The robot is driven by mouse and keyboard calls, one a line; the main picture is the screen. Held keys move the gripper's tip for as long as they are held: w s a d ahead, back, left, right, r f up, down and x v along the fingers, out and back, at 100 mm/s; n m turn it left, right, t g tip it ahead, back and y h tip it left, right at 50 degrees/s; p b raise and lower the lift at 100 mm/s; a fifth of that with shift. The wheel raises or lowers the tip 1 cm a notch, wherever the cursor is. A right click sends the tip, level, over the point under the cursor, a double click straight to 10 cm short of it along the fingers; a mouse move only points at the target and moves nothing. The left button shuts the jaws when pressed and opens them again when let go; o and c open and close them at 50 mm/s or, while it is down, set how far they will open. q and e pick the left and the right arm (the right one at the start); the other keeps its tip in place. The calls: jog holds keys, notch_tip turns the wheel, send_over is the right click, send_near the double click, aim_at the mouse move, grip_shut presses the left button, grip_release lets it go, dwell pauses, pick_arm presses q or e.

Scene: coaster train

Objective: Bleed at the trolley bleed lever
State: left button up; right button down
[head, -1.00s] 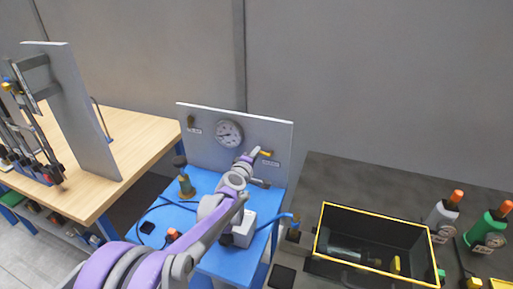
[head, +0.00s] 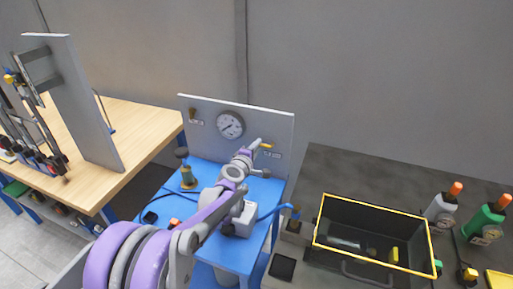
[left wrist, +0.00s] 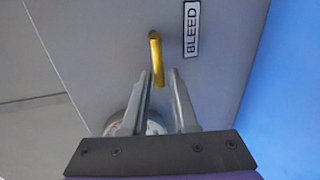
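The yellow bleed lever (head: 266,145) sits on the right part of the grey upright panel (head: 212,147). In the left wrist view the lever (left wrist: 155,52) stands beside a white "BLEED" label (left wrist: 191,29). My left gripper (head: 258,146) is at the panel, next to the lever. In the left wrist view my left gripper (left wrist: 161,75) has its fingers apart, with the lever's lower end between or just in front of the tips. I cannot tell whether either finger touches it. A round metal part (left wrist: 152,124) is partly hidden behind the fingers. My right gripper is not in view.
A round gauge (head: 230,124) and another brass lever (head: 192,115) are on the panel's left part. The blue trolley top (head: 207,174) holds a brass fitting (head: 188,178) and hoses. A yellow-rimmed black crate (head: 318,222) and bottles stand right. A wooden bench is left.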

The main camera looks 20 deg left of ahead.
pick_arm(q)
jog(key=shift+o, duration=1.1)
jog(key=shift+s, duration=0.1)
jog(key=v, duration=1)
jog(key=shift+s, duration=0.25)
jog(key=shift+r, duration=0.1)
